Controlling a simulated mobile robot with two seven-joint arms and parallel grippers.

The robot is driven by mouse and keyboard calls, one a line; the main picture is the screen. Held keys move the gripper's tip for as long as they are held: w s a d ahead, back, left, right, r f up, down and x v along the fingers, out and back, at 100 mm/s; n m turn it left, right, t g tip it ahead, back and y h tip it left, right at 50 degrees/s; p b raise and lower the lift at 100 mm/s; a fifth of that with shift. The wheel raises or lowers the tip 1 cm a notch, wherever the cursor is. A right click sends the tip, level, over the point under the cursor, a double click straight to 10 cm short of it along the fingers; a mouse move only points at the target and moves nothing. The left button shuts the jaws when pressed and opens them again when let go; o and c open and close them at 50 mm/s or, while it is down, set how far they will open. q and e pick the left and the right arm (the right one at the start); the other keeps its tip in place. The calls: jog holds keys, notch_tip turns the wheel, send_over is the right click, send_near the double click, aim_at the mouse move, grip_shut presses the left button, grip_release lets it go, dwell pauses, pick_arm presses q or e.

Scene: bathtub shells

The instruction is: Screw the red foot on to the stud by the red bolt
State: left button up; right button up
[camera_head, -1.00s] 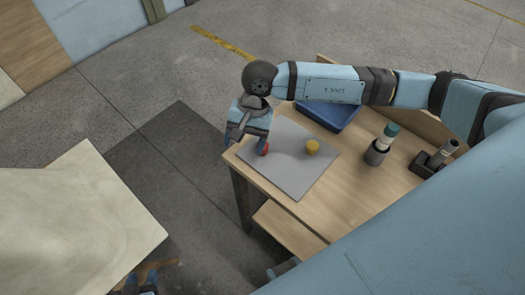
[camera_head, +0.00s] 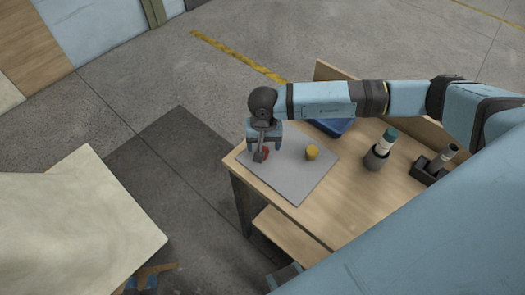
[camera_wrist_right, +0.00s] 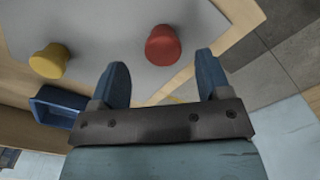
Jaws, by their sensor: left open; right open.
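The red foot (camera_wrist_right: 162,45) sits on the grey mat, ahead of and between the fingertips of my right gripper (camera_wrist_right: 160,61) in the right wrist view. The fingers are apart, with nothing held between them. In the head view my right gripper (camera_head: 265,147) is over the mat's left part and partly hides the red foot (camera_head: 265,154). I cannot make out the stud or the red bolt in either view.
A yellow foot (camera_head: 312,153) stands on the grey mat (camera_head: 290,188). Behind it is a blue tray (camera_head: 335,126). A green-capped bottle in a dark holder (camera_head: 376,158) and a black stand (camera_head: 430,168) are to the right. A cream shell (camera_head: 75,225) fills the lower left.

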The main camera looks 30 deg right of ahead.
notch_tip(320, 180, down, 4)
jog(key=shift+a+f+p, duration=0.1)
jog(key=shift+a+p, duration=0.05)
jog(key=shift+p, duration=0.15)
jog(key=c, duration=1)
